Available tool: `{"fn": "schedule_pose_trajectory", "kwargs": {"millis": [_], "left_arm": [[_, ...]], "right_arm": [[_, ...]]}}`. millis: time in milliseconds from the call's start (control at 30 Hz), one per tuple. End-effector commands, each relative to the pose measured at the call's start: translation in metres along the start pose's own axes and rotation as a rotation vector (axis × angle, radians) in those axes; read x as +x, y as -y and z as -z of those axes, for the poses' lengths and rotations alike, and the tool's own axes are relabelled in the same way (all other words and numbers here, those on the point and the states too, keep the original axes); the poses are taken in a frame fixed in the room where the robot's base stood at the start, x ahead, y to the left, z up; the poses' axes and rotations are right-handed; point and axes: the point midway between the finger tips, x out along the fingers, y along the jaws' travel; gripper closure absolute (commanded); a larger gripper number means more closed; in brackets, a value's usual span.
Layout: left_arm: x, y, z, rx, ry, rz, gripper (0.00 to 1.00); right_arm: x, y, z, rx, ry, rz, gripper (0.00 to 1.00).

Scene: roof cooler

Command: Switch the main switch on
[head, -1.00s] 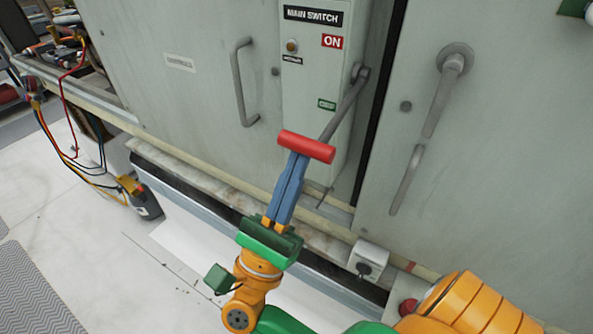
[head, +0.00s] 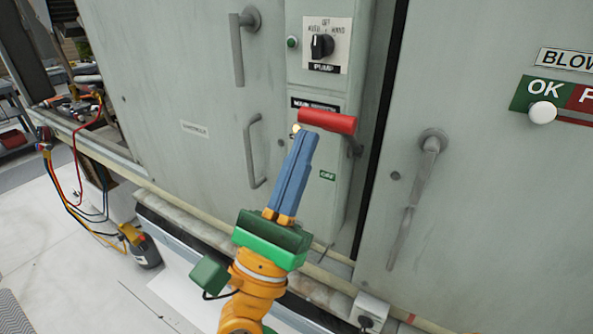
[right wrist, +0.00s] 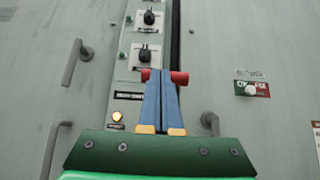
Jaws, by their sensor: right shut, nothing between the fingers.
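The main switch lever has a red cross-handle (head: 327,121), raised above its pivot on the right side of the switch panel. The handle covers part of the black MAIN SWITCH label (head: 303,103) and hides the ON label. The green OFF label (head: 327,175) shows below. My right gripper (head: 303,134) has its blue fingers shut and empty, tips just under the handle; I cannot tell if they touch it. In the right wrist view, the red handle (right wrist: 180,77) shows behind the fingertips, and an amber lamp (right wrist: 117,116) glows. My left gripper is not in view.
A black pump knob (head: 322,46) sits above the main switch. Door handles flank the panel, one on the left (head: 254,150) and a lever on the right (head: 420,190). A pipe rail runs along the cabinet's bottom. Cables hang at far left.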

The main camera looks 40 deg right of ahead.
Motion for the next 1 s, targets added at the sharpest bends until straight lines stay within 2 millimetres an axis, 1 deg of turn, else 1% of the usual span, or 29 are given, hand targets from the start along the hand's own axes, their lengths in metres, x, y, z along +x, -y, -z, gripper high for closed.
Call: {"fn": "schedule_pose_trajectory", "kwargs": {"millis": [33,200,400,867,1000], "left_arm": [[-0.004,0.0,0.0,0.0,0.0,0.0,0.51],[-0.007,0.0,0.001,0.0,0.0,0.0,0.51],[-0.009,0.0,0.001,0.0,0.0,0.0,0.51],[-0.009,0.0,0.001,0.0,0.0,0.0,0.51],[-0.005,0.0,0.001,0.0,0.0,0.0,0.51]], "right_arm": [[0.005,0.0,-0.003,0.0,0.0,0.001,1.0],[0.015,0.0,-0.005,0.001,0.0,0.001,1.0],[0.02,0.0,-0.006,0.0,0.0,0.0,1.0],[0.021,0.0,-0.005,0.0,0.0,0.0,1.0],[0.014,0.0,-0.003,0.0,0.0,-0.001,1.0]]}}
